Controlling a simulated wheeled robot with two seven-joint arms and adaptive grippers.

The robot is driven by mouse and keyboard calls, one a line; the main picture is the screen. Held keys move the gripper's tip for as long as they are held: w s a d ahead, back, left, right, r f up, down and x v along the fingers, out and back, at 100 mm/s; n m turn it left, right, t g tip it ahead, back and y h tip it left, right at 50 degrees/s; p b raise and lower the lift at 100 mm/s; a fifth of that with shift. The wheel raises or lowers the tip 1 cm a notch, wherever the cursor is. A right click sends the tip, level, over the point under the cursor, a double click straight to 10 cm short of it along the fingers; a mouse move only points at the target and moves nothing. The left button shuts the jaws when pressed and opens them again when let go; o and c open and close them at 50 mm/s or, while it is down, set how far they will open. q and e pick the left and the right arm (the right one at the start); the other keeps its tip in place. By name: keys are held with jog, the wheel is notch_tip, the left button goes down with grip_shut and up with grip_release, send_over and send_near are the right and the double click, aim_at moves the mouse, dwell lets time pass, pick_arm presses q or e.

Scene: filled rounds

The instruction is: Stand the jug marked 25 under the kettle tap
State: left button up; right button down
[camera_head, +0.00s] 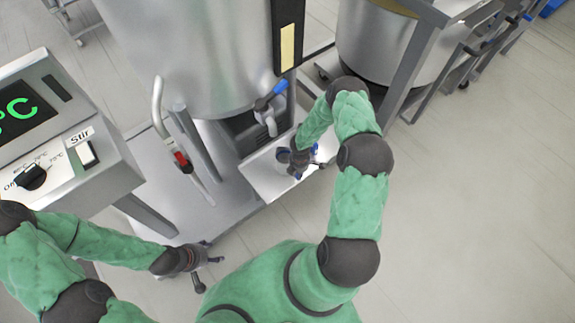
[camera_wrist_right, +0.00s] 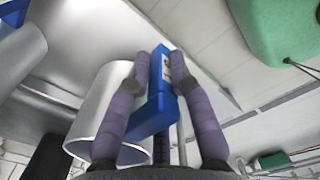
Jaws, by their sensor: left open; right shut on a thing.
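The large steel kettle (camera_head: 185,50) stands at the top of the head view. Its tap (camera_head: 268,115) has a blue lever and points down over a pale shelf (camera_head: 262,182). My right gripper (camera_head: 299,160) is just right of and below the tap. In the right wrist view its purple fingers are shut on the blue handle (camera_wrist_right: 160,85) of a steel jug (camera_wrist_right: 105,100). A label on the handle is partly covered, and I cannot read its number. The jug is mostly hidden in the head view. My left gripper (camera_head: 202,266) is open and empty, low in the head view.
A control box (camera_head: 85,150) with a green display, knob and Stir switch is at the left. A pipe with a red valve (camera_head: 182,162) runs beside the kettle. Another steel vessel (camera_head: 375,40) in a frame stands at the upper right. The floor at right is clear.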

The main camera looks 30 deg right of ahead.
aim_at(282, 153)
jog(key=w, duration=0.5)
jog(key=w+b, duration=0.1)
jog(key=w, duration=0.1)
jog(key=shift+w+a, duration=0.15)
jog(key=shift+a, duration=0.2)
jog(key=shift+f+b, duration=0.75)
jog(key=shift+f, duration=1)
jog(key=shift+f, duration=0.1)
jog(key=c, duration=1.1)
grip_release()
